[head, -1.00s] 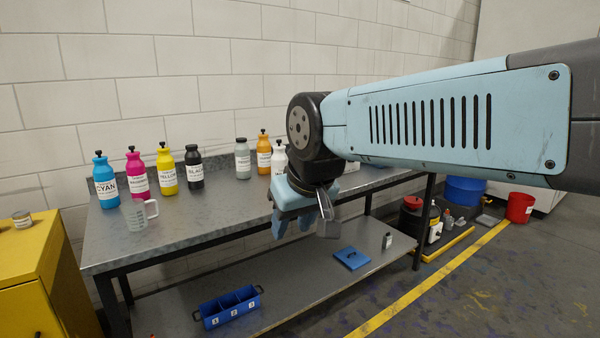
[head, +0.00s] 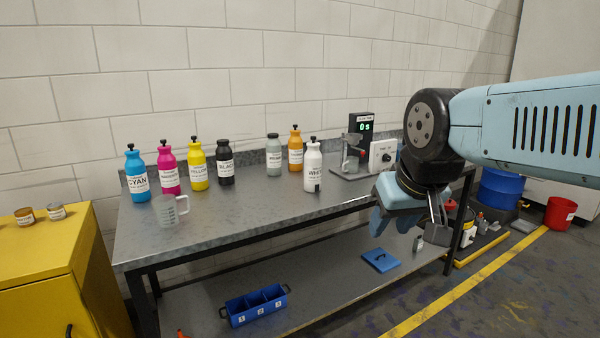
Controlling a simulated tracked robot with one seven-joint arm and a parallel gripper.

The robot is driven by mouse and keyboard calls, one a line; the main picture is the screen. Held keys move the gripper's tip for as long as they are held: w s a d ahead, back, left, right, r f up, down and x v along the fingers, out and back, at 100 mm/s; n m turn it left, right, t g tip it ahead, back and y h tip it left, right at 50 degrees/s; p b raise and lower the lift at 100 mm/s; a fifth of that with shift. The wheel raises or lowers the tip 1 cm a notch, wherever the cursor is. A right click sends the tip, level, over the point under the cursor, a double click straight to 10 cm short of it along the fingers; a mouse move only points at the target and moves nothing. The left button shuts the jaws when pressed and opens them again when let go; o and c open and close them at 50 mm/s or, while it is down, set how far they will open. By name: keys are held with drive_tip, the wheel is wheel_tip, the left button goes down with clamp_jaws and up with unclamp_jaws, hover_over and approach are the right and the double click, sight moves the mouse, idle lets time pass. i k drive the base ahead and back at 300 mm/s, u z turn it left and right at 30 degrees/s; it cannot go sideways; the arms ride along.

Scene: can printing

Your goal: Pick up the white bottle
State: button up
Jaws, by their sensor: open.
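The white bottle (head: 313,168) stands upright on the grey metal table (head: 240,226), right of the other bottles. It has a black cap, a label that appears to read WHITE, and a small dark mark near its base. My gripper (head: 408,225) is to the right of the bottle, at the table's front right edge, pointing down. It is apart from the bottle, open and with nothing seen between its fingers. The wrist partly hides the fingers.
Cyan (head: 137,176), magenta (head: 169,169), yellow (head: 198,166), black (head: 225,164), grey-green (head: 273,156) and orange (head: 295,153) bottles stand to the left. A clear measuring jug (head: 168,211) is at the front left. A device with a green display (head: 364,127) stands behind right.

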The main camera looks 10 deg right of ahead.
sight(312, 158)
drive_tip(key=z, duration=0.4)
drive_tip(key=i, duration=1.05)
drive_tip(key=u, duration=0.4)
